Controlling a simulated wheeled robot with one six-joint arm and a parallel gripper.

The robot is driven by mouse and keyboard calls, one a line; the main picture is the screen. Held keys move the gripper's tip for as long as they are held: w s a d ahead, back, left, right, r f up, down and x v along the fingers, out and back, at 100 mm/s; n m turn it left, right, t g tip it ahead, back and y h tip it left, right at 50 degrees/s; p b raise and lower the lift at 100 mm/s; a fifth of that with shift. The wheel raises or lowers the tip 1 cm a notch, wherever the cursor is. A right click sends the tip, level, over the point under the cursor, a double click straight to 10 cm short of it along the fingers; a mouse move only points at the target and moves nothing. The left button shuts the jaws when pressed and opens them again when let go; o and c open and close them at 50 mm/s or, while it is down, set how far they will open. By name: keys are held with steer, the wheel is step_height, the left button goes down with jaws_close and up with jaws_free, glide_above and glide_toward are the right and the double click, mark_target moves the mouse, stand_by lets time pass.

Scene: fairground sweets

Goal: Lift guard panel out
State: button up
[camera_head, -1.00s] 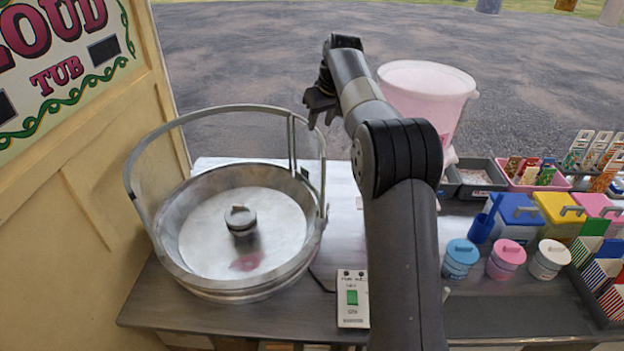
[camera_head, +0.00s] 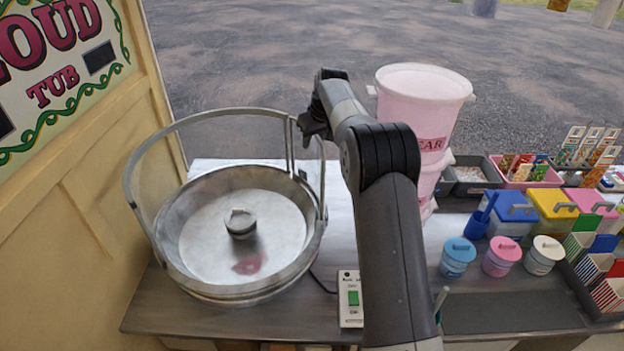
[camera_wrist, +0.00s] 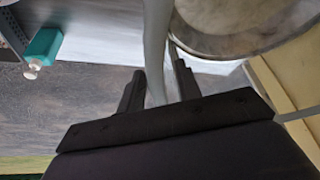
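The guard panel (camera_head: 205,114) is a curved see-through sheet with a grey metal rim. It stands upright around the back of the round metal tub (camera_head: 170,268), its lower edge at the tub's rim. My gripper (camera_head: 308,138) is at the panel's upper right end. In the wrist view my gripper (camera_wrist: 160,92) has its two dark fingers apart, with a grey strip of the panel's frame (camera_wrist: 156,45) between them. A narrow gap shows beside the strip, so the fingers look open around it. The tub also shows in the wrist view (camera_wrist: 235,48).
A switch box (camera_head: 350,298) sits right of the tub. A pink bucket (camera_head: 422,100) stands behind my arm. Lidded pots (camera_head: 458,257) and coloured boxes (camera_head: 512,212) fill the right of the counter. A cream wall (camera_head: 85,215) stands close on the left.

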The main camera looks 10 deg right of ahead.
jaws_close()
steer(key=shift+r, duration=0.2)
stand_by(0.3)
